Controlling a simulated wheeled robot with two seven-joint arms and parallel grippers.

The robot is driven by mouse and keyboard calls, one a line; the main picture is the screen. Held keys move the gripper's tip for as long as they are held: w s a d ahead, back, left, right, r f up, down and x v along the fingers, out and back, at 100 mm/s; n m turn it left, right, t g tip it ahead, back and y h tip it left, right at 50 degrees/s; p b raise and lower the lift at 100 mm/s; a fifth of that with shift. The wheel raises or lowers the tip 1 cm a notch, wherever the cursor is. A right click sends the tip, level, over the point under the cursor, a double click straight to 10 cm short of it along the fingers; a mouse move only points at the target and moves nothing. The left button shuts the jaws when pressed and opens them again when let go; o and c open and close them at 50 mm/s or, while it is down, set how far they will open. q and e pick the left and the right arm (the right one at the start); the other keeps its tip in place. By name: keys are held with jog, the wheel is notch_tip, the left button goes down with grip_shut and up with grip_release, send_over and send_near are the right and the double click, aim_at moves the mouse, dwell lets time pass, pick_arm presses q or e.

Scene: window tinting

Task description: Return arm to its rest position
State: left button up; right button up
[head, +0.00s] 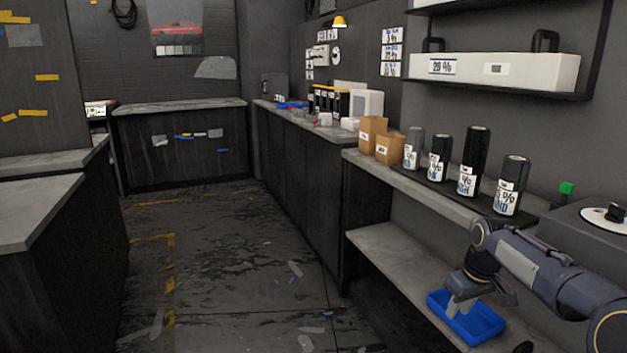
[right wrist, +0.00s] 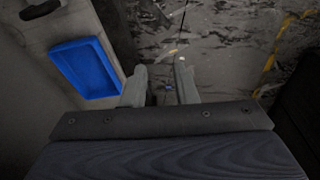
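My right arm (head: 530,266) reaches in from the lower right of the head view. Its gripper (head: 458,308) points down and overlaps the blue tray (head: 481,325) in that view. In the right wrist view, the two grey fingers of the right gripper (right wrist: 162,70) stand apart with nothing between them, over the dark floor. The blue tray (right wrist: 86,68) lies to the left of the fingers there, apart from them. My left gripper and arm are not in view.
The tray rests on a low grey shelf (head: 400,255). Above it, several dark film rolls (head: 470,160) stand upright on the upper counter, beside small brown boxes (head: 373,134). A dark box-shaped unit (head: 590,235) with a green knob stands at right. The floor (head: 235,270) is open, with scattered scraps.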

jog(key=s+a+r+m+t+y, duration=0.1)
jog(key=s+a+r, duration=0.25)
jog(key=s, duration=0.55)
jog(key=s+a+r+m+t, duration=0.15)
jog(key=s+r, duration=0.25)
jog(key=s, duration=0.5)
jog(key=s+a+f+m+y, duration=0.1)
jog(key=s+a+f, duration=0.1)
jog(key=s, duration=0.4)
jog(key=s+a+f+m+t, duration=0.1)
jog(key=s+a+f, duration=0.2)
jog(key=s, duration=0.2)
jog(key=s+a+f+m+y, duration=0.1)
jog(key=s+a+f, duration=0.1)
jog(key=s, duration=0.4)
notch_tip(320, 180, up, 28)
jog(key=p, duration=2.8)
jog(key=shift+f, duration=0.15)
